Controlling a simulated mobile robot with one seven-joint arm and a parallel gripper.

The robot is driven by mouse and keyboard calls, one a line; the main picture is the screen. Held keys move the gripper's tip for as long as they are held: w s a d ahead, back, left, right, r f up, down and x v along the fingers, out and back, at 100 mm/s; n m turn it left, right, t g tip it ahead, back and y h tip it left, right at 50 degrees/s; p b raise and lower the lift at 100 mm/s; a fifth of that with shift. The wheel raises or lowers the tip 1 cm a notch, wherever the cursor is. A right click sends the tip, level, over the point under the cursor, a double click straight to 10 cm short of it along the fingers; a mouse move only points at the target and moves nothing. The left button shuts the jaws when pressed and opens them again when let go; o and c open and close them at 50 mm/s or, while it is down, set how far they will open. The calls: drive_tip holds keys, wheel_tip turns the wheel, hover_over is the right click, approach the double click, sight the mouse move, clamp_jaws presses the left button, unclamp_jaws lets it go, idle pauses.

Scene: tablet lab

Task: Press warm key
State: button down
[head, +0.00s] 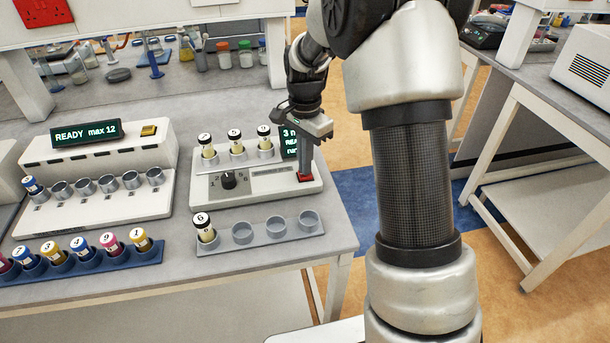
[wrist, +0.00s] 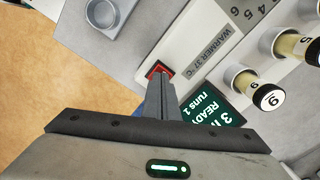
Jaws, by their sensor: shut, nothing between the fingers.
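The warmer (head: 240,185) is a pale box on the bench with a dark dial and several capped vials at its back. Its red key (head: 305,177) is at the front right corner of its top. The key (wrist: 158,69) also shows in the wrist view, with a dark frame, beside the "WARMER 37 °C" label. My gripper (head: 305,172) is shut and empty, pointing down with its fingertips at the key. In the wrist view the fingertips (wrist: 161,76) overlap the key and hide part of it. I cannot tell whether they touch it. The display is partly hidden by my gripper.
At left are a machine reading "READY max 12" (head: 95,180) and a blue rack (head: 90,263) of coloured vials. The bench edge is close on the right.

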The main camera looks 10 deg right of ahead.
drive_tip(key=shift+f, duration=0.3)
drive_tip(key=shift+r, duration=0.2)
drive_tip(key=shift+r+p, duration=1.4)
drive_tip(key=shift+r, duration=0.45)
wheel_tip(320, 180, up, 8)
drive_tip(key=p, duration=0.6)
